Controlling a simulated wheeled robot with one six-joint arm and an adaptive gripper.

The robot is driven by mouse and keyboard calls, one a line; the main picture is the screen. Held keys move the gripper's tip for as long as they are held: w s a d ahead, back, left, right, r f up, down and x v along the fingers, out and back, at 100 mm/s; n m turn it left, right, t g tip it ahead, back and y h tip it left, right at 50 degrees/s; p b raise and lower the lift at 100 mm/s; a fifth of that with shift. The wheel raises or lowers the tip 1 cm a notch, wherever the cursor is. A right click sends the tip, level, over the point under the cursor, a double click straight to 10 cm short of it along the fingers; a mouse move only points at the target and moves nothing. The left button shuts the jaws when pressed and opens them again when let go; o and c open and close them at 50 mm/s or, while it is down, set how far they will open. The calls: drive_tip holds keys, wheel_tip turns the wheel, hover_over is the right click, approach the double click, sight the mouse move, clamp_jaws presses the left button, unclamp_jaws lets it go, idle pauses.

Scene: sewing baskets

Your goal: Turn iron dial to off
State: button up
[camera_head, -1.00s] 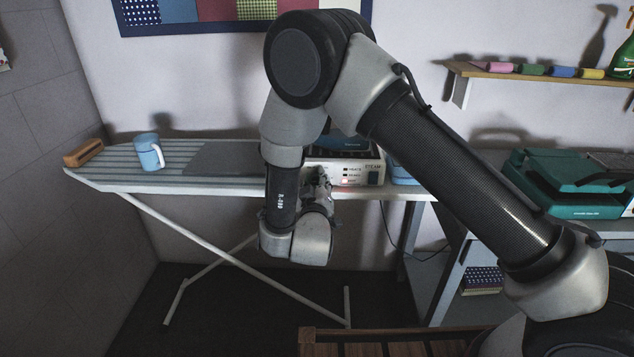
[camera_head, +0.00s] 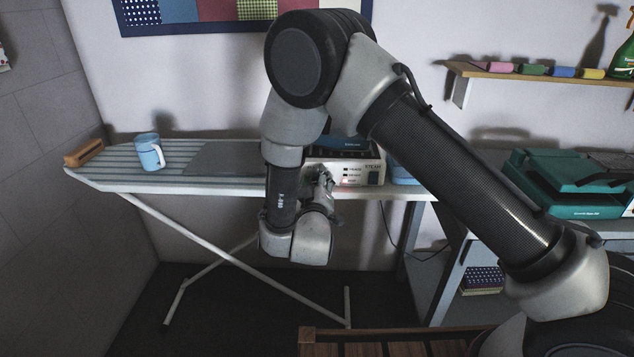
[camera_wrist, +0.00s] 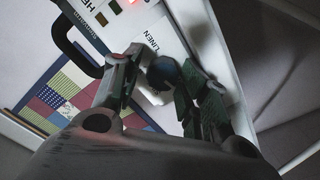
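The steam iron station (camera_head: 340,172) is a white box with a dark top and a red light at the right end of the ironing board (camera_head: 130,182). In the wrist view its dial (camera_wrist: 162,72) is a dark round knob beside the printed word LINEN. My gripper (camera_wrist: 160,75) is at the station's front, with one finger on each side of the dial; it also shows in the head view (camera_head: 321,180). The fingers are very close to the knob, but firm contact is unclear. My gripper partly covers the dial and its scale, so its setting cannot be read.
A light blue mug (camera_head: 148,151) and a wooden block (camera_head: 84,153) stand on the board's left end. A blue container (camera_head: 403,174) is right of the station. A green machine (camera_head: 570,180) sits on the right table. The board's middle is clear.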

drive_tip(key=shift+f, duration=0.15)
drive_tip(key=s, duration=0.8)
drive_tip(key=shift+a, duration=0.15)
